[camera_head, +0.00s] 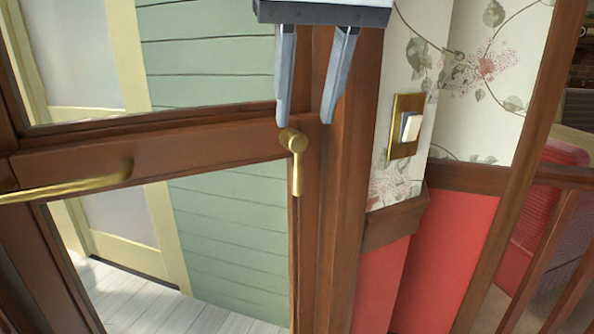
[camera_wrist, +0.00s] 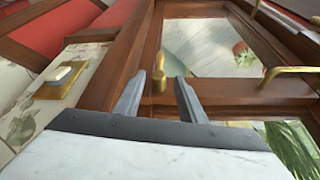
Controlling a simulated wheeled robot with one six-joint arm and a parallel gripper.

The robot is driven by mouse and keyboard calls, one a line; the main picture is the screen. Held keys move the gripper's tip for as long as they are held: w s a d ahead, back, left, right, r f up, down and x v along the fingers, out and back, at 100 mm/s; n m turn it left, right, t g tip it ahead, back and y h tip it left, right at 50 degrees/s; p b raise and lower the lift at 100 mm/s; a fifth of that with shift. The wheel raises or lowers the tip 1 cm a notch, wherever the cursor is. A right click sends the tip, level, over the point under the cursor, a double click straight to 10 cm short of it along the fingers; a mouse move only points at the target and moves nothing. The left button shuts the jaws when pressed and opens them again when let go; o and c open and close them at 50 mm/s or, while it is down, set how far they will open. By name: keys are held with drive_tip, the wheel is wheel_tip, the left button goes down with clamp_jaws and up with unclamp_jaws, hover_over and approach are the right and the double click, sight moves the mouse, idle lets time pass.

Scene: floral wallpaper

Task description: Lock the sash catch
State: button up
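The sash catch (camera_head: 297,172) is a brass lever with a round knob, mounted on the brown wooden window frame. Its arm hangs straight down in the head view. My gripper (camera_head: 304,124) is open, with its two grey fingers apart and their tips just above the knob; I cannot tell whether either touches it. In the wrist view, the catch (camera_wrist: 159,77) shows between and just beyond the fingertips of my gripper (camera_wrist: 160,76). Nothing is held.
A brass bar handle (camera_head: 75,189) crosses the frame at left. A light switch (camera_head: 411,127) on a brass plate (camera_head: 396,146) is on the floral wall (camera_head: 520,85) to the right. A wooden rail (camera_head: 570,174) stands at far right. Green siding (camera_head: 220,215) shows through the glass.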

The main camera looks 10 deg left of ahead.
sight(299, 160)
drive_tip(key=x, duration=1.2)
drive_tip(key=shift+w+f, duration=0.15)
drive_tip(key=shift+f, duration=0.1)
clamp_jaws()
